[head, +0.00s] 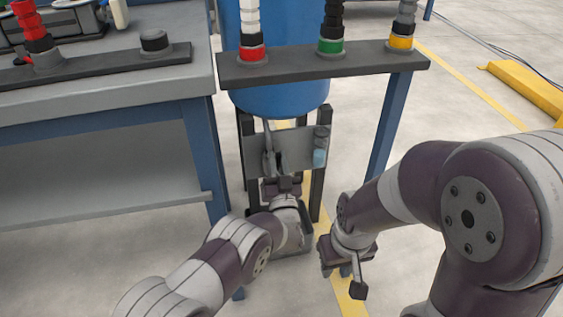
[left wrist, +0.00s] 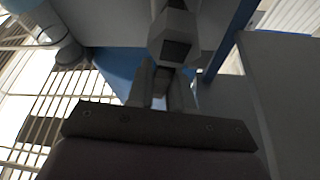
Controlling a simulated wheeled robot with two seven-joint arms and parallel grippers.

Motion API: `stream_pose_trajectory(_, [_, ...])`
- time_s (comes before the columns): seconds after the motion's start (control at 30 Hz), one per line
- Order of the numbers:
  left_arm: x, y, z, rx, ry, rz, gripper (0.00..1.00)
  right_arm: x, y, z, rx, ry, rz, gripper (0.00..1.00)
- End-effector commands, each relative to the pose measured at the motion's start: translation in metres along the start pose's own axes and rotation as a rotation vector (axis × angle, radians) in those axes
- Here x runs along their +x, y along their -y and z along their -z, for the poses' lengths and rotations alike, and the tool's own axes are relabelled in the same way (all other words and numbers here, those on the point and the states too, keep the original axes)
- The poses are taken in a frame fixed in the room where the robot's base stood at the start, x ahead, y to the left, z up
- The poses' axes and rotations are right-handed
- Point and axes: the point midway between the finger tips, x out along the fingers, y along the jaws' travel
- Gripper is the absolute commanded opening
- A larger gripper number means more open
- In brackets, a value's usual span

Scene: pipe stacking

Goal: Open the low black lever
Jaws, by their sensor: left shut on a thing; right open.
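A grey panel (head: 298,148) is mounted low under the blue tank (head: 275,98). My left gripper (head: 271,160) is up against the left part of this panel, shut on what appears to be the low black lever, mostly hidden by the fingers. In the left wrist view, the fingers (left wrist: 164,88) rise from the dark gripper body, and a grey block with a dark end face stands just beyond their tips. I cannot tell the lever's angle. My right gripper (head: 344,273) is open and empty, low over the floor, apart from the panel.
A dark shelf bar (head: 320,66) with red, green and yellow pipe bases crosses above the panel. A grey workbench (head: 110,90) with blue legs stands left. A small light-blue piece (head: 319,158) sits at the panel's right edge.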

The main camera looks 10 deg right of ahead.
Motion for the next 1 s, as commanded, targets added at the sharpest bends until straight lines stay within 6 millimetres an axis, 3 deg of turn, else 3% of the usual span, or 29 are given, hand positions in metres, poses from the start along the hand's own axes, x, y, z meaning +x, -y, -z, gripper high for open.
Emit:
stream_pose_trajectory(0.4, [-0.0022,0.0090,-0.0030,-0.161,0.004,0.066,0.00,0.0026,0.0000,-0.0003,0.000,0.000,0.000,0.41])
stream_pose_trajectory(0.97, [-0.0024,0.0107,-0.0037,-0.186,0.006,0.076,0.00,0.0028,0.0000,-0.0003,0.000,0.000,0.000,0.41])
stream_pose_trajectory(1.0, [-0.0024,0.0108,-0.0037,-0.186,0.006,0.077,0.30,0.0028,0.0000,-0.0003,0.000,0.000,0.000,0.41])
